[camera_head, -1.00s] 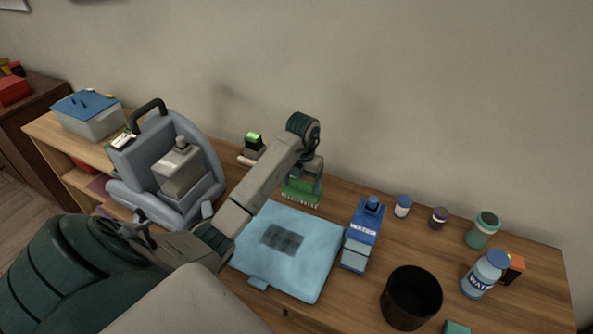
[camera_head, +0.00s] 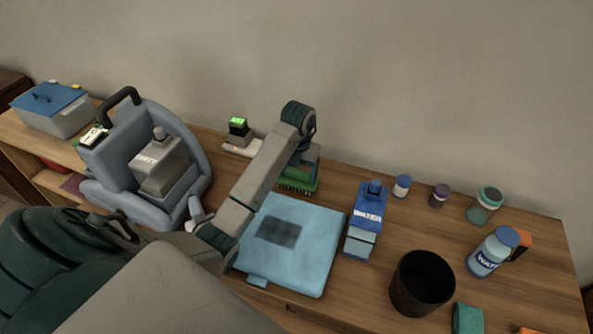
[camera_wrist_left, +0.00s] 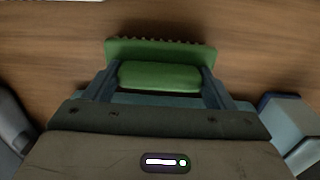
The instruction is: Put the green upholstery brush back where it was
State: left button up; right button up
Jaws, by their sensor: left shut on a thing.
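The green upholstery brush (camera_head: 297,181) is at the back of the wooden table, just behind the light blue cushion. My left gripper (camera_head: 309,168) is shut on it from above. In the left wrist view the brush (camera_wrist_left: 160,52) shows its green back and a row of bristles along its far edge, with its raised grip (camera_wrist_left: 160,75) between the two fingers. Whether the bristles touch the table cannot be told. My right gripper is not in view.
The light blue cushion (camera_head: 312,235) with a dark patch lies in front. A grey child-seat-shaped object (camera_head: 150,165) stands left.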

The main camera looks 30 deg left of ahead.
aim_at(297, 170)
pick_arm(q)
jog(key=o, duration=0.9)
jog(key=shift+a+f, duration=0.2)
jog(key=shift+a, duration=0.05)
jog(key=shift+o, duration=0.2)
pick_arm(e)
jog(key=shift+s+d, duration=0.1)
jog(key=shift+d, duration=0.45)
pick_arm(q)
jog(key=shift+d, duration=0.15)
jog(key=shift+r+p, duration=0.45)
jog(key=shift+p, duration=0.05)
notch_tip(297, 170, up, 5)
jog(key=p, duration=0.4)
jog(key=shift+f, duration=0.2)
notch_tip(297, 170, up, 7)
jog(key=p, duration=0.7)
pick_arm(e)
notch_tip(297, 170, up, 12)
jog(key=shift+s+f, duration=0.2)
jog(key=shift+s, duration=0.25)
